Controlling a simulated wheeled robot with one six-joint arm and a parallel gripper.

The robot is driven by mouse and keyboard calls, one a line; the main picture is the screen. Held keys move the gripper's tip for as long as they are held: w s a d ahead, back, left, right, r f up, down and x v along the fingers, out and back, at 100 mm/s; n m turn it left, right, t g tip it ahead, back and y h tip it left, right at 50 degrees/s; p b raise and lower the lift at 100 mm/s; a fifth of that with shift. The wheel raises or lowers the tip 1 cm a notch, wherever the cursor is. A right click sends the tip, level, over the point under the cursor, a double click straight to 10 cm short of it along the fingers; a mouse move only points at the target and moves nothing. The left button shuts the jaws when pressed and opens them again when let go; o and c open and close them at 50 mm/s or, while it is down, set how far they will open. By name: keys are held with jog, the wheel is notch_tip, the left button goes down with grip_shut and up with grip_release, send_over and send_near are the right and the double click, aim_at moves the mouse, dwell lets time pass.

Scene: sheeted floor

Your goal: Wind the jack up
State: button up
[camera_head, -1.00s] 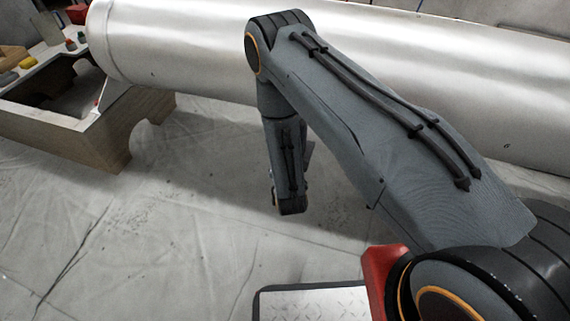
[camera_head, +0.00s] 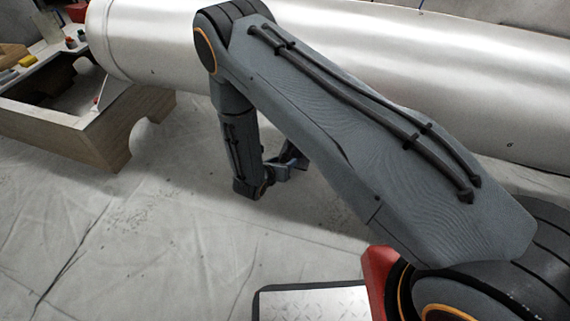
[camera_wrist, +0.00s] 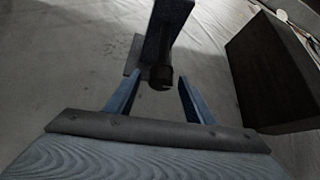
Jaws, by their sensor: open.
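In the wrist view, a blue upright part (camera_wrist: 168,28), seemingly of the jack, stands ahead of my gripper (camera_wrist: 158,82). A black round end piece (camera_wrist: 161,77) shows at its near end, between the two blue fingers' tips in the picture. The fingers are open, one on each side, and dark gaps show beside the piece. I cannot tell how far it lies from the fingertips in depth. In the head view, my forearm hangs down and mostly hides this spot; only a small blue-grey part beside my wrist shows, and the jack cannot be made out.
A large silver cylinder (camera_head: 330,50) lies across the back. A wooden stand (camera_head: 60,130) is at the left, with small coloured items on a bench behind it. A dark block (camera_wrist: 275,75) is at the right in the wrist view. The sheeted floor (camera_head: 150,240) in front is clear.

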jog(key=shift+w+a+f+n+h+b, duration=0.1)
jog(key=shift+a+n+h+b, duration=0.05)
jog(key=shift+n+h+b, duration=0.4)
jog(key=shift+a+f+n+h+b, duration=0.1)
jog(key=shift+n+h+b, duration=0.25)
jog(key=shift+h+b, duration=0.25)
jog(key=shift+r+n+g+h+b, duration=0.15)
jog(key=shift+n+g+h+b, duration=0.15)
jog(key=shift+n+h+b, duration=0.1)
